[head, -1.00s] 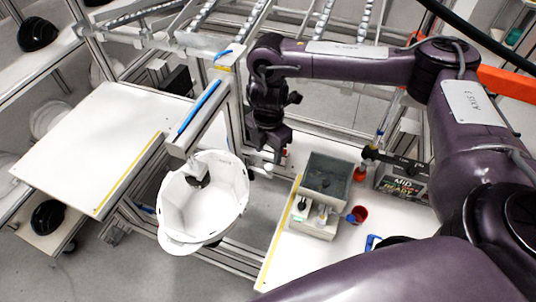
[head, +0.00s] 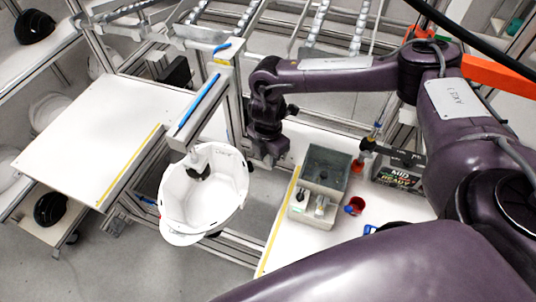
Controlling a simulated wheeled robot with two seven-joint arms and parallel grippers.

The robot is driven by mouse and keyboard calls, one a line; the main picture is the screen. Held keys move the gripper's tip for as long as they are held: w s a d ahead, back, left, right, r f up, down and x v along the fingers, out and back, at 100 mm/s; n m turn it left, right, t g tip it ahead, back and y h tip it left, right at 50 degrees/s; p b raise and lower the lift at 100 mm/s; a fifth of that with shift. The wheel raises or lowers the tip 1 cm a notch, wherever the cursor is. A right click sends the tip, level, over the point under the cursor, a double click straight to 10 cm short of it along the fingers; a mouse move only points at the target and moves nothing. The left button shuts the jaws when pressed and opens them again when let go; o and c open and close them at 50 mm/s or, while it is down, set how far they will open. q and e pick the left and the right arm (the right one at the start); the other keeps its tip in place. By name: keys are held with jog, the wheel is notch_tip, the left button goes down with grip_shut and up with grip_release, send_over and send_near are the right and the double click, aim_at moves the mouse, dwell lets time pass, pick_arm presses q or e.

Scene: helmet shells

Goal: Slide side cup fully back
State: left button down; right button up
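A white helmet shell (head: 178,222) sits open side up on the end of a metal holder arm (head: 200,112) with a blue strip. A dark fitting (head: 199,172) shows inside the shell; I cannot tell whether it is the side cup. A small red cup (head: 354,206) stands on the right-hand table. My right gripper (head: 270,158) hangs by the upright profile, just right of the shell's rim and seemingly apart from it. Its fingers are dark and small, so I cannot tell whether they are open. My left gripper is not in view.
A grey bin (head: 325,170) and small compartments with parts stand on the white right table (head: 285,245). The left white table (head: 90,140) is bare. Metal rails (head: 300,35) run behind.

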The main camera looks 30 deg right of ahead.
grip_shut()
jog(key=shift+w+d+r+b, duration=0.15)
jog(key=shift+w+d+b, duration=0.4)
jog(key=shift+w+d, duration=0.65)
jog(key=o, duration=0.8)
grip_release()
jog(key=shift+d, duration=0.15)
jog(key=shift+c, duration=0.2)
